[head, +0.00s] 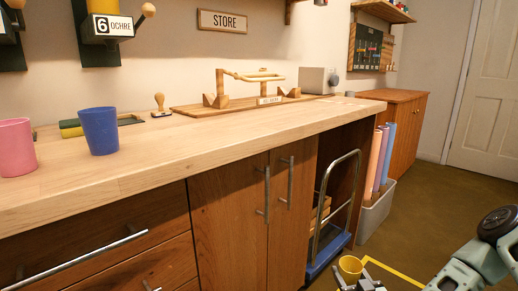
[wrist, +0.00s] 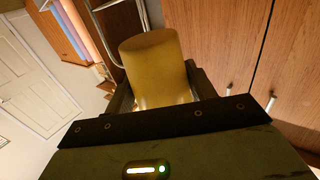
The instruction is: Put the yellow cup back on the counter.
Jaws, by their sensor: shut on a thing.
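The yellow cup (head: 350,267) is low in front of the cabinets in the head view, below the counter's top. My gripper (head: 362,283) is shut on it. In the wrist view the yellow cup (wrist: 158,68) sits between the two fingers of my gripper (wrist: 163,88). The wooden counter (head: 165,158) runs from the left toward the back right, and its top is higher in the picture than the cup. A pink cup (head: 15,148) and a blue cup (head: 100,131) stand upright on its left part.
A wooden rack (head: 250,92) stands at the counter's back, with a small stamp (head: 159,104) beside it. A trolley (head: 330,215) with a metal handle stands under the counter's right end, by a bin of rolls (head: 376,212). The counter's front middle is clear.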

